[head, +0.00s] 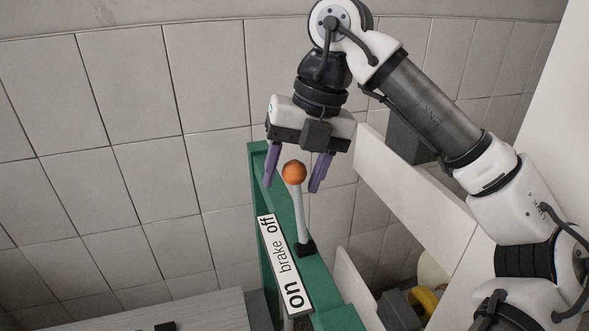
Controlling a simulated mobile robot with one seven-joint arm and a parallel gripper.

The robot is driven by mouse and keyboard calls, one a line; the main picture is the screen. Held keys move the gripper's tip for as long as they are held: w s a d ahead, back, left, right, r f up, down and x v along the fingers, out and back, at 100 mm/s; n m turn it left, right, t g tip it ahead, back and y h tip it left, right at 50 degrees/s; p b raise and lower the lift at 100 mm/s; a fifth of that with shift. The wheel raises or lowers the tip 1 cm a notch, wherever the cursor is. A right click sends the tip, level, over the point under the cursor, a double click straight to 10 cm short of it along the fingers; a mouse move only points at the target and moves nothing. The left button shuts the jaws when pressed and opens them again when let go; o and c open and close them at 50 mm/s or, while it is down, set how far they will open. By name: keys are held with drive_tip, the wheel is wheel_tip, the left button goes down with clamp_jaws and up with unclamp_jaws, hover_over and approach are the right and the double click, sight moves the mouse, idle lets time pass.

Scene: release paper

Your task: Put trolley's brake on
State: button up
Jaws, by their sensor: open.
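The brake lever (300,214) is a pale rod with an orange ball knob (294,172) on top. It rises from a black base (306,248) on the green trolley frame (320,286). A white label (283,264) beside it reads "on brake off", with "on" at the near end and "off" at the far end. The lever stands nearly upright, leaning slightly toward the far end in the picture. My gripper (294,181) points down with its purple fingers apart. The knob appears between the fingers; I cannot tell whether either finger touches it.
White panels (410,195) stand right of the green frame, close to my arm. A yellow object (424,300) and a grey block (399,311) lie low at right. A light grey surface (190,310) is at lower left.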

clamp_jaws()
